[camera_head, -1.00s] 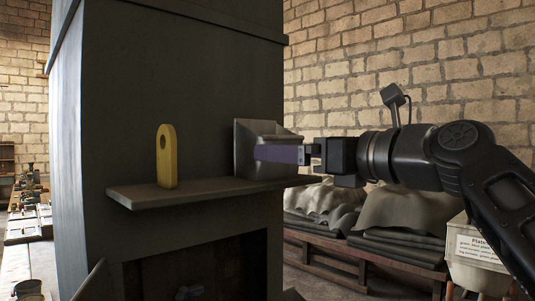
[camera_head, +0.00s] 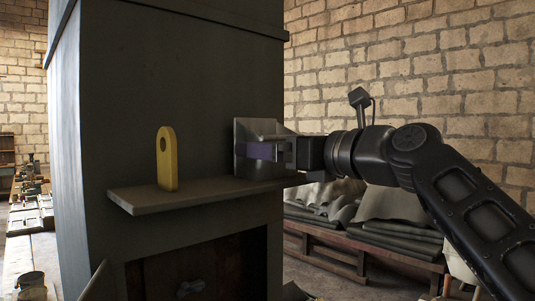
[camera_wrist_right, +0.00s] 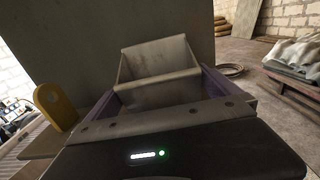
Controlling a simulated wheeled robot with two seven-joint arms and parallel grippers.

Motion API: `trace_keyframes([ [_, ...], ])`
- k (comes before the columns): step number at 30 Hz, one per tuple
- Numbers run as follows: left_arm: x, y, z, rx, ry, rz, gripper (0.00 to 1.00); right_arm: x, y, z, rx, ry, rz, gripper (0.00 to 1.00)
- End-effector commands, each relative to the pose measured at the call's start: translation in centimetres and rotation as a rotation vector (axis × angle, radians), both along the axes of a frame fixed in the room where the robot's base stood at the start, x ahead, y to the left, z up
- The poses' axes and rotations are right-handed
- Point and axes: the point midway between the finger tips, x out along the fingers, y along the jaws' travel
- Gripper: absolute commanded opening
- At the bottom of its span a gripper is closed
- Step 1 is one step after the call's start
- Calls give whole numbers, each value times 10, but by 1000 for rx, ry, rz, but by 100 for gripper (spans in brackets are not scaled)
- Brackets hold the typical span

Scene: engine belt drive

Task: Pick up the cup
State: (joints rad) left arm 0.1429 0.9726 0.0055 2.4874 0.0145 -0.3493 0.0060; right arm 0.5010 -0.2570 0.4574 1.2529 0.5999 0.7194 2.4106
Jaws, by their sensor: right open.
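The cup (camera_head: 262,129) is a grey, square-sided metal container with a raised back. It stands upright at the right end of the shelf on the dark cabinet, and it also shows in the right wrist view (camera_wrist_right: 158,72). My right gripper (camera_head: 262,151) comes in from the right, level with the cup's body. In the right wrist view, its purple fingers (camera_wrist_right: 160,88) are open, one on each side of the cup. I cannot tell whether either finger touches it. The cup's lower part is hidden there by the gripper body. My left gripper is not in view.
The narrow shelf (camera_head: 150,200) juts from the dark cabinet (camera_head: 170,80). A yellow upright plate with a hole (camera_head: 167,165) stands on the shelf, left of the cup, with bare shelf between. A low wooden rack with grey sheets (camera_head: 390,236) stands behind on the right.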

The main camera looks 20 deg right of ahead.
Motion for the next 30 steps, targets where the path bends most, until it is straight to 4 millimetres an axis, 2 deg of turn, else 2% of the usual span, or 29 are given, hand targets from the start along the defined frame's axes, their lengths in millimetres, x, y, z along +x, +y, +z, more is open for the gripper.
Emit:
trace_keyframes([
  [4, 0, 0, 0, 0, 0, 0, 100, 0, 0, 0, 0, 0, 0, 99],
  [24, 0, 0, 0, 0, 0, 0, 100, 0, 0, 0, 0, 0, 0, 44],
  [30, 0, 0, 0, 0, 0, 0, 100, 0, 0, 1, 0, -1, 0, 44],
])
